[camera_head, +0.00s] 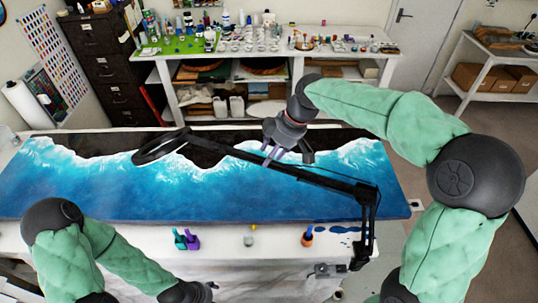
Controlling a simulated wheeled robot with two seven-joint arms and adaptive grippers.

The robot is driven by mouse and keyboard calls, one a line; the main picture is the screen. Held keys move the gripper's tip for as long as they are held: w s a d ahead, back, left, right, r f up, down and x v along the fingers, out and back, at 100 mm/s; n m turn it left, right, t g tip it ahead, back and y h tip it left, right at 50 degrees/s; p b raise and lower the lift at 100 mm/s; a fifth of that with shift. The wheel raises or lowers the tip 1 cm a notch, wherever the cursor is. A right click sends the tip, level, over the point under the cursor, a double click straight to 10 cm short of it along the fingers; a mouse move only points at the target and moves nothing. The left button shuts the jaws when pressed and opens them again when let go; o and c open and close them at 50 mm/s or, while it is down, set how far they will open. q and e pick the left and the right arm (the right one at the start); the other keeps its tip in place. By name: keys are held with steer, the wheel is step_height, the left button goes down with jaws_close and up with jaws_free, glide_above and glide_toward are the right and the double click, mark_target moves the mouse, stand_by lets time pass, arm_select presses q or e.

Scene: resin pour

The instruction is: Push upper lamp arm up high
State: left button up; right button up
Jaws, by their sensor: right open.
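The black desk lamp stands at the right front of the table. Its upper lamp arm (325,181) slopes up and left from the elbow joint to the round lamp head (160,146), which hangs over the resin panel. Its lower arm (366,222) is near upright above the clamp (325,270). My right gripper (287,154) is open, pointing down over the middle of the upper arm. I cannot tell whether it touches the arm. My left gripper (198,291) is low at the bottom edge, partly cut off, and its jaws cannot be made out.
The blue and white resin panel (110,195) fills most of the table. Small green and purple bottles (186,240), a small pale pot (249,240) and an orange bottle (307,237) stand along the front edge. A cluttered workbench (270,52) is behind.

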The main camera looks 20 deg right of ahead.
steer(key=shift+a+f, duration=0.3)
steer(key=shift+f, duration=0.35)
steer(key=shift+w+f, duration=0.1)
steer(key=shift+f, duration=0.15)
jaws_close()
steer(key=s+d+r+t+y+b, duration=0.1)
steer(key=d+r+y+b, duration=0.1)
steer(key=r+b, duration=0.2)
steer(key=s+d+r+t+y+b, duration=0.2)
steer(key=r+b, duration=0.2)
steer(key=r, duration=0.5)
steer(key=shift+s, duration=0.15)
steer(key=shift+d, duration=0.1)
jaws_free()
steer(key=shift+b, duration=0.3)
